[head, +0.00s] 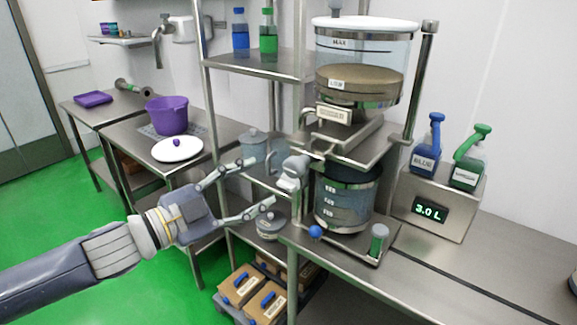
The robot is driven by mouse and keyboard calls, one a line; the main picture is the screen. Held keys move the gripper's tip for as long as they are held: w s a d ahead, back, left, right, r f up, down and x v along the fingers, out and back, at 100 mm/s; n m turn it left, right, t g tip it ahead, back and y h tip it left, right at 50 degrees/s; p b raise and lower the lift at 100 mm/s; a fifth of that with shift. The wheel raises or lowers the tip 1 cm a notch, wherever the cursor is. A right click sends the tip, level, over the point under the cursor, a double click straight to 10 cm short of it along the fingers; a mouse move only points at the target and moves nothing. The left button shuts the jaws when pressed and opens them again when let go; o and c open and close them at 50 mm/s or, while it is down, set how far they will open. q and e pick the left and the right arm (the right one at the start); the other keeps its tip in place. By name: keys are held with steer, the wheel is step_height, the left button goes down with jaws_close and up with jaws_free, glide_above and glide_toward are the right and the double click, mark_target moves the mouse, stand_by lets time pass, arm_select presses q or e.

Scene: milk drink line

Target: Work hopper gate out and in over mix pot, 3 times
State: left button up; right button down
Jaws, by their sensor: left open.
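The hopper (362,52) is a clear cylinder with a white lid and a brown fill, on a metal stand. Below it, a pale grey handle (291,172), seemingly the hopper gate's, sticks out to the left. The gate plate itself is hard to make out under the hopper. The mix pot (344,200), clear with dark contents and scale marks, stands upright beneath. My left gripper (262,184) reaches in from the left. Its two fingers are spread and empty, with the tips just left of the handle and seemingly apart from it. My right gripper is not in view.
A box reading 3.0 L (430,210) bears blue and green spray bottles at right. A lidded pot (270,225) stands below my gripper. The right counter (480,275) is mostly clear.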

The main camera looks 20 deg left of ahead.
mark_target(289, 168)
arm_select(q)
steer(key=x, duration=0.1)
steer(key=p+x, duration=0.1)
steer(key=x, duration=0.1)
steer(key=p+x, duration=0.1)
steer(key=shift+w+d+r, duration=0.25)
steer(key=shift+d+r, duration=0.05)
steer(key=p+x, duration=0.2)
steer(key=x, duration=0.2)
steer(key=shift+w+d+f, duration=0.1)
steer(key=shift+w+d, duration=0.1)
steer(key=shift+w+d+f+p, duration=0.15)
steer(key=shift+w+d+p, duration=0.2)
steer(key=shift+w, duration=0.2)
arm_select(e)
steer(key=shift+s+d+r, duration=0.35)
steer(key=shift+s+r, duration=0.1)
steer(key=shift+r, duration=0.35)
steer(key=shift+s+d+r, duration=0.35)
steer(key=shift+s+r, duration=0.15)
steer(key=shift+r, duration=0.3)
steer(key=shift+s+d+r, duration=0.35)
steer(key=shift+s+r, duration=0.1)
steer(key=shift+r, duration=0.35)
arm_select(q)
steer(key=shift+c, duration=0.4)
